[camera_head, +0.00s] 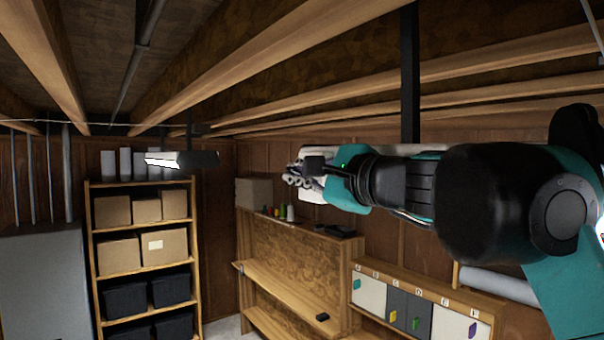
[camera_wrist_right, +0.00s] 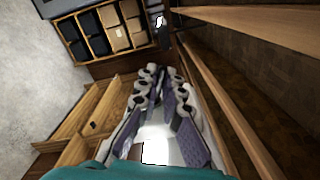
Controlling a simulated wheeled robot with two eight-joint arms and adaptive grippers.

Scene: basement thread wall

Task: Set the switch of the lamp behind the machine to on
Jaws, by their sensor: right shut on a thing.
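A long pale lamp (camera_head: 318,149) hangs below the ceiling beams on a dark post (camera_head: 410,80), mostly hidden behind my right arm. My right gripper (camera_head: 296,178) reaches in from the right at the lamp's height, its fingers pointing left. In the right wrist view its fingers (camera_wrist_right: 167,88) lie on either side of a bright white part of the lamp (camera_wrist_right: 156,150), and it is shut on it. I cannot make out the switch or its position; the fingers cover that area. My left gripper is not in view.
Another lamp (camera_head: 180,160), lit at its left end, hangs before a shelf (camera_head: 88,240) of boxes. A wooden workbench (camera_head: 290,285) and a cabinet with lettered doors (camera_head: 408,310) stand below my right arm. Ceiling beams (camera_head: 470,70) run close above it.

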